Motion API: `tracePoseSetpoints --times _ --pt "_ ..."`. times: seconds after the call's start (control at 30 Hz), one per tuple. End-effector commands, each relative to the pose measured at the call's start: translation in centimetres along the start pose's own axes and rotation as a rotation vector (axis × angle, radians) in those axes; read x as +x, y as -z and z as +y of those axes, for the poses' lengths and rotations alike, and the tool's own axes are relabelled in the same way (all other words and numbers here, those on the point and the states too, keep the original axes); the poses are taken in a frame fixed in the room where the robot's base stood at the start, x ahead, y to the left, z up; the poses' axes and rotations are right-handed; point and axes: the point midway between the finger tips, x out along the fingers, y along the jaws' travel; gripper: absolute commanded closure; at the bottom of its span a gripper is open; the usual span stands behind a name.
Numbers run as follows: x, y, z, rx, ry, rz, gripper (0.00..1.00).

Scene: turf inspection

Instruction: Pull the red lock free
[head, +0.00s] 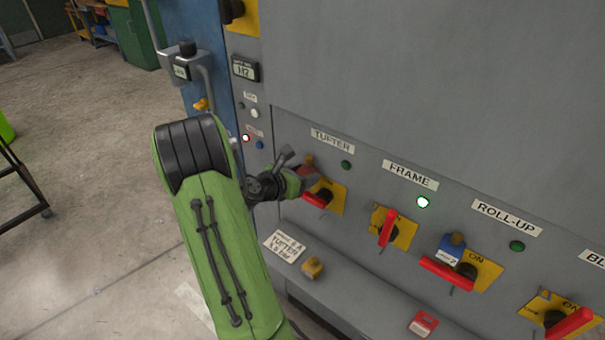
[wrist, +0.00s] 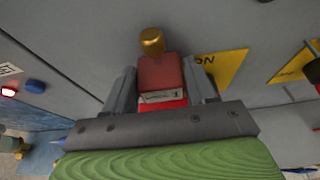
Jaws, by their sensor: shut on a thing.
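The red lock (wrist: 162,75) sits between my gripper's (wrist: 162,90) two grey fingers in the wrist view, with a pale label on its lower front. A brass-coloured piece (wrist: 152,40) shows just above it. My gripper is shut on the lock. In the head view my gripper (head: 296,176) is at the TUFTER switch, and the lock (head: 307,172) is partly hidden by it. The TUFTER switch has a red handle (head: 317,199) on a yellow plate (head: 333,195). Whether the lock is still hooked to the switch cannot be told.
To the right are the FRAME switch (head: 388,228), the ROLL-UP switch with a blue lock (head: 451,247), and another red-handled switch (head: 568,322). A ledge below holds a card (head: 284,246), a yellow-brown lock (head: 312,267) and a red lock (head: 423,324).

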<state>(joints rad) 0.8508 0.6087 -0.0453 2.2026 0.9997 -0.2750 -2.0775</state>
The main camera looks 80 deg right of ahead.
Motion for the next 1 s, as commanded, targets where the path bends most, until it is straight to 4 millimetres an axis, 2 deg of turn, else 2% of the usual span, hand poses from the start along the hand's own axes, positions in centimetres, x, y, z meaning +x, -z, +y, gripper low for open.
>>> tracePoseSetpoints --times 1.0 --pt "-2.9 1.1 0.1 -0.001 -0.002 -0.001 0.75"
